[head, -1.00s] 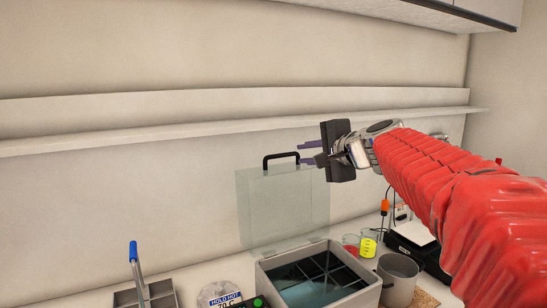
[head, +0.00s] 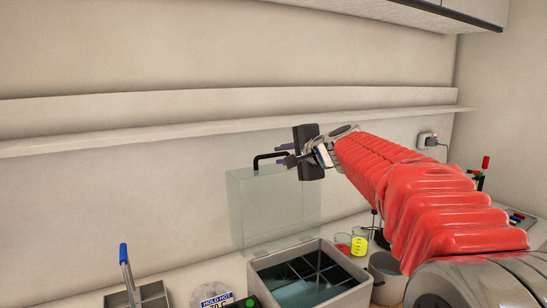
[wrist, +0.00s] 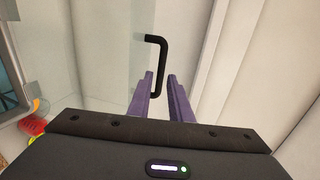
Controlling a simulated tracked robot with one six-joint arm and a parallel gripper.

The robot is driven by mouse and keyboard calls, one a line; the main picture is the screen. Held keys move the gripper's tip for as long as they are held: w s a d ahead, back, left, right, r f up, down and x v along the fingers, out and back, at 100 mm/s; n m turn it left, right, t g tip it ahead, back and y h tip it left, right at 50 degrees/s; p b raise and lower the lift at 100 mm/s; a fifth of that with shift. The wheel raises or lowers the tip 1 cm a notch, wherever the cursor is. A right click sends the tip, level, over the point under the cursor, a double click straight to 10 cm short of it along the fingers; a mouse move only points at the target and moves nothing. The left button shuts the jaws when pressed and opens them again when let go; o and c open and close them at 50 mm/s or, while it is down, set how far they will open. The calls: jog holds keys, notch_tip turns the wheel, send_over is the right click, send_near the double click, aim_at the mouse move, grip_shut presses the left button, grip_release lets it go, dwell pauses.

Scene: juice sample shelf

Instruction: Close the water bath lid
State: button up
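The water bath (head: 262,288) is a grey box with a dark divided interior, low in the head view. Its clear lid (head: 262,210) stands upright and open at the bath's back edge. A black handle (head: 257,160) is on the lid's top edge. My gripper (head: 281,154) is at the handle's right end. In the wrist view, my gripper's two purple fingers (wrist: 160,76) are apart, and one end of the black handle (wrist: 164,50) shows between them. I cannot tell whether they touch it.
A beaker with yellow contents (head: 358,246) and a grey pot (head: 385,278) stand right of the bath. A grey tray with a blue-handled tool (head: 125,262) is at lower left. A long wall shelf (head: 150,138) runs behind the lid.

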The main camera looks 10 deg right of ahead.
aim_at(274, 156)
jog(key=shift+x, duration=3.3)
grip_shut()
